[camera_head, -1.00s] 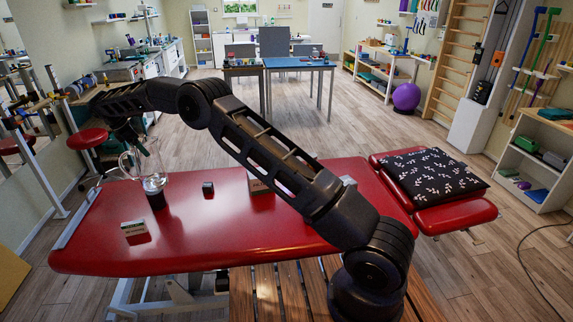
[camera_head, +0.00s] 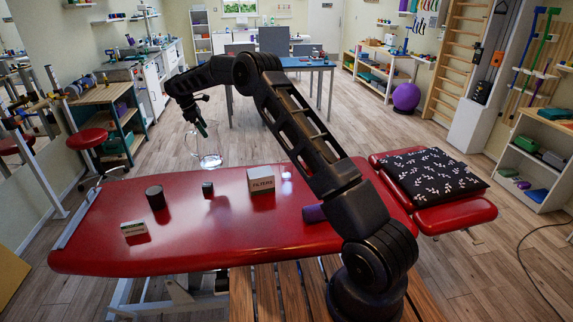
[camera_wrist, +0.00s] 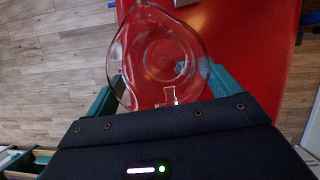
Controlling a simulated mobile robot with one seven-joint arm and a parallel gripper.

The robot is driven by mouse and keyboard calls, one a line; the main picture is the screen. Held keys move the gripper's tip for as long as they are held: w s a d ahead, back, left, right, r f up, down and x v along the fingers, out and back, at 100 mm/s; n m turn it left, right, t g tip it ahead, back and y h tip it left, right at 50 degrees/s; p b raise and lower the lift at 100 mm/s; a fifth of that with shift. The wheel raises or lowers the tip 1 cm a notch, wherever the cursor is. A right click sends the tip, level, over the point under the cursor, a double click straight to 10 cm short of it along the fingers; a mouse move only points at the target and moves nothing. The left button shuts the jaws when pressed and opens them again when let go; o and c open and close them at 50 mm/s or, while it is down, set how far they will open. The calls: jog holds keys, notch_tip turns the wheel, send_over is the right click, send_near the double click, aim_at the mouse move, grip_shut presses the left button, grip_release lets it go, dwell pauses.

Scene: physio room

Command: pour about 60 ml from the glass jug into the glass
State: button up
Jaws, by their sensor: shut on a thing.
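The clear glass jug (camera_head: 208,160) is at the far edge of the red treatment table, below my gripper (camera_head: 201,128). In the wrist view the jug (camera_wrist: 158,60) is seen from above, its spout toward the top. My gripper (camera_wrist: 163,92) is shut on it, with a teal finger on each side. Red table and wooden floor both show around the jug. I cannot tell whether its base touches the table or how much liquid it holds. I cannot make out a separate drinking glass. A dark cylinder (camera_head: 155,198) stands on the table at the left.
A patterned cushion (camera_head: 432,175) lies at the right end. The table's front left is mostly clear.

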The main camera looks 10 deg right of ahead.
jog(key=w+d+m+g, duration=0.1)
jog(key=w+d+m, duration=0.1)
jog(key=d, duration=0.9)
jog(key=w+d+m+g, duration=0.1)
jog(key=w+d+m, duration=0.15)
jog(key=d, duration=0.85)
jog(key=shift+a+f, duration=0.15)
jog(key=shift+f, duration=1.05)
jog(key=shift+a+f, duration=0.1)
jog(key=shift+f, duration=1.05)
